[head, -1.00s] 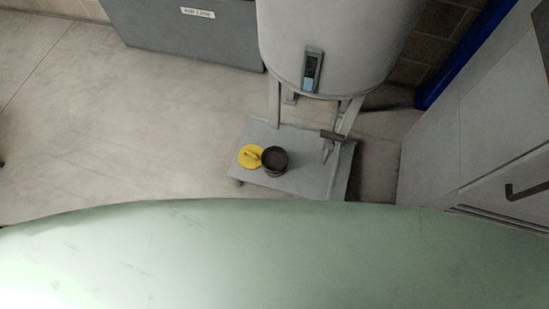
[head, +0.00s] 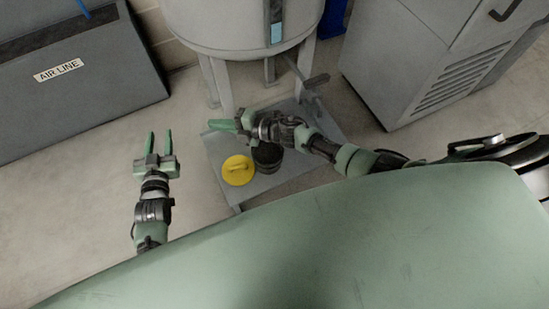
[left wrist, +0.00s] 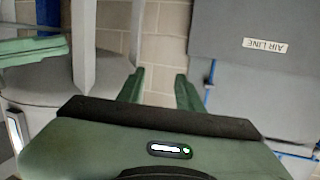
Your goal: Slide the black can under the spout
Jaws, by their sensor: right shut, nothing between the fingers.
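The black can (head: 267,159) stands on the grey low platform (head: 292,172) under the tank, beside a yellow lid (head: 237,170). My right wrist crosses above the can and hides its upper part; I cannot tell if they touch. My right gripper (head: 222,126) is shut and empty, pointing left, beyond the lid. A green finger of it shows in the left wrist view (left wrist: 32,50). My left gripper (head: 158,142) is open and empty, left of the platform; its two fingers are apart in the left wrist view (left wrist: 160,90). The tap lever (head: 314,81) shows right of the can; the spout is mostly hidden.
The large grey tank (head: 240,30) stands on legs over the platform. A grey box labelled AIR LINE (head: 90,95) is at the left. A grey cabinet (head: 420,60) is at the right. Open floor lies between the box and the platform.

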